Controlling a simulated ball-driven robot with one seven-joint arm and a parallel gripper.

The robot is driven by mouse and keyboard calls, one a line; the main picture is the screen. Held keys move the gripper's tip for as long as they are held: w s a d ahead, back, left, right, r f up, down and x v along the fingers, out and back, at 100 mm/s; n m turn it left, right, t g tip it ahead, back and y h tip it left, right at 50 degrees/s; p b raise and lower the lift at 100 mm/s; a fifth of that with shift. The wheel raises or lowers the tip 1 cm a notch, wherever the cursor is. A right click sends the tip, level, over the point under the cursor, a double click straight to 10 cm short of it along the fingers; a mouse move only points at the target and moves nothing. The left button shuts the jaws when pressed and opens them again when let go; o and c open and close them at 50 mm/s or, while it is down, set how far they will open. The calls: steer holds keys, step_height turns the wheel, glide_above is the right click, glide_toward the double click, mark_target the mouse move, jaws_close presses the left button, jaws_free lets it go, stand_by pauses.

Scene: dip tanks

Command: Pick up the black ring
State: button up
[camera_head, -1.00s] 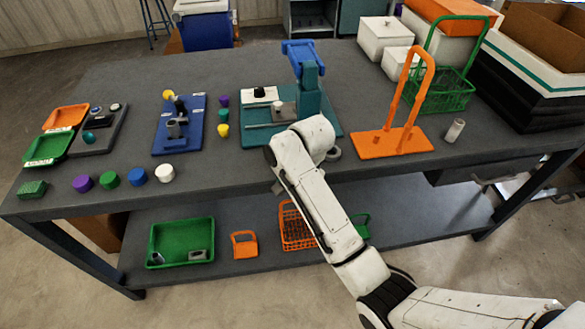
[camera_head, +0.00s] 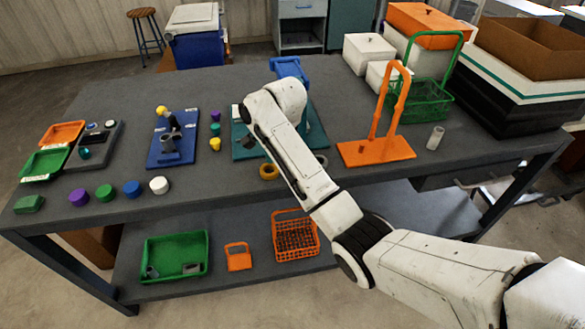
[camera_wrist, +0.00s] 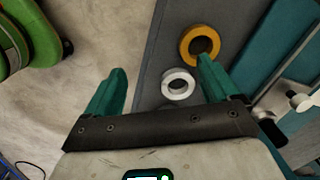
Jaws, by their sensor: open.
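I make out no ring that is clearly black. Two rings lie flat on the dark bench: an orange-yellow ring (camera_head: 268,171) and a grey ring (camera_head: 321,160), partly behind my arm. The wrist view shows a yellow ring (camera_wrist: 199,44) just beyond my right fingertip and a pale grey-white ring (camera_wrist: 178,84) between the fingers, closer to the right one. My gripper (camera_wrist: 161,72) has its teal fingers spread wide, with nothing held. It is above the bench's front edge, and my arm mostly hides it in the head view.
An orange stand (camera_head: 375,152) and a small grey cylinder (camera_head: 435,138) are right of my arm. A teal press (camera_head: 312,128) stands behind it. A blue fixture (camera_head: 176,147) and several coloured caps are to the left. The lower shelf holds a green tray (camera_head: 175,258).

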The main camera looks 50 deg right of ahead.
steer(key=w+d+r+m, duration=0.2)
steer(key=d+r+m, duration=0.2)
steer(key=d+r, duration=0.2)
steer(key=shift+g, duration=0.3)
step_height(320, 180, down, 5)
steer(key=shift+s+r+b, duration=0.1)
steer(key=shift+b, duration=0.4)
steer(key=shift+s+a+f+p, duration=0.1)
steer(key=shift+f+p, duration=0.35)
steer(key=shift+f, duration=2.6)
steer(key=shift+c, duration=0.3)
steer(key=c, duration=1.2)
